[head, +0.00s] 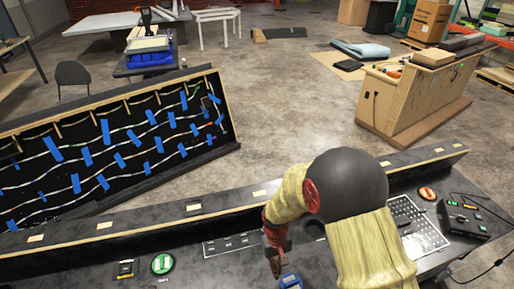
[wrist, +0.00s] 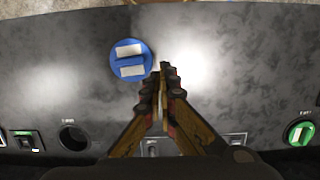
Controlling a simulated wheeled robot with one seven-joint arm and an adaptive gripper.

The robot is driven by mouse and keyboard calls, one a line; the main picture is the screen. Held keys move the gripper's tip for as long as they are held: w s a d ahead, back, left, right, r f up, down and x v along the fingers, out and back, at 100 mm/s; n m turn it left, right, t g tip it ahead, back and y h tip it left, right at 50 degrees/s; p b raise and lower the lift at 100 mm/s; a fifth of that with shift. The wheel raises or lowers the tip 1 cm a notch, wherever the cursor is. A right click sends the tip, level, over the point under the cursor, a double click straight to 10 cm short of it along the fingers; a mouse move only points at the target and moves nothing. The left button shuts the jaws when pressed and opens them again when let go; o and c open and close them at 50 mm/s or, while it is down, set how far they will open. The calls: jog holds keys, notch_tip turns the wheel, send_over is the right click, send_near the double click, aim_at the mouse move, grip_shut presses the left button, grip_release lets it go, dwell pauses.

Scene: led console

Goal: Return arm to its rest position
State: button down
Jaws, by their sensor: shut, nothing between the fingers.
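My arm reaches over the black console (head: 60,262) in the head view, with my gripper (head: 273,268) low over its near part. In the wrist view my gripper (wrist: 163,70) is shut and empty, its fingertips together. A round blue button (wrist: 130,60) with two white bars lies just left of the fingertips in the wrist view. I cannot tell whether they touch. A blue part (head: 290,281) also shows beside the gripper in the head view, cut off by the lower edge.
A green button (head: 162,263) and a small switch (head: 125,268) sit left on the console. An orange knob (head: 427,193), a perforated metal plate (head: 418,228) and a black box (head: 463,218) are at right. A raised ledge (head: 200,207) runs along the back. A slanted LED panel (head: 110,145) stands behind.

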jog(key=s+d+r+m+t+b, duration=0.1)
jog(key=s+d+r+t+b, duration=0.1)
jog(key=r, duration=0.7)
jog(key=s+d+r+m+t+b, duration=0.1)
jog(key=s+d+r+t+b, duration=0.2)
jog(key=r, duration=0.6)
jog(key=s+d+r+m+t+b, duration=0.1)
jog(key=s+d+r+t+b, duration=0.1)
jog(key=s+d+r+b, duration=0.3)
jog(key=s+d+r, duration=0.2)
jog(key=s+r, duration=0.2)
jog(key=shift+t+y, duration=0.3)
jog(key=shift+t, duration=0.1)
